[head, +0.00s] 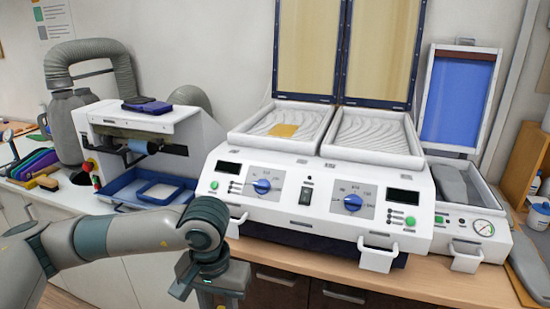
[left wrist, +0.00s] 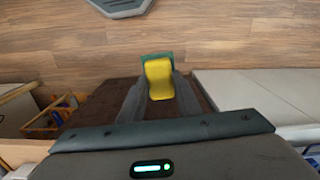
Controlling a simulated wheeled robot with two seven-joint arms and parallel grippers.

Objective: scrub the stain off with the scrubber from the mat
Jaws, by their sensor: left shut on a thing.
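A yellow scrubber (left wrist: 159,80) with a green end is between the fingers of my left gripper (left wrist: 160,92) in the left wrist view. The gripper is shut on it, and wooden floor shows behind it. In the head view my left gripper (head: 208,293) hangs down at the bottom edge, in front of the white machine; its fingertips and the scrubber are out of frame there. A tan-yellow patch (head: 283,130), which looks like the stain, lies on the wavy grey surface of the machine's left tray (head: 250,138). I cannot pick out the mat. My right gripper is not in view.
The white machine (head: 320,170) has knobs, front handles and two raised lids (head: 306,45) behind its trays. A smaller machine with a blue lid (head: 458,100) stands at the right. A grinder-like machine (head: 150,125) and coloured sheets (head: 35,165) are at the left.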

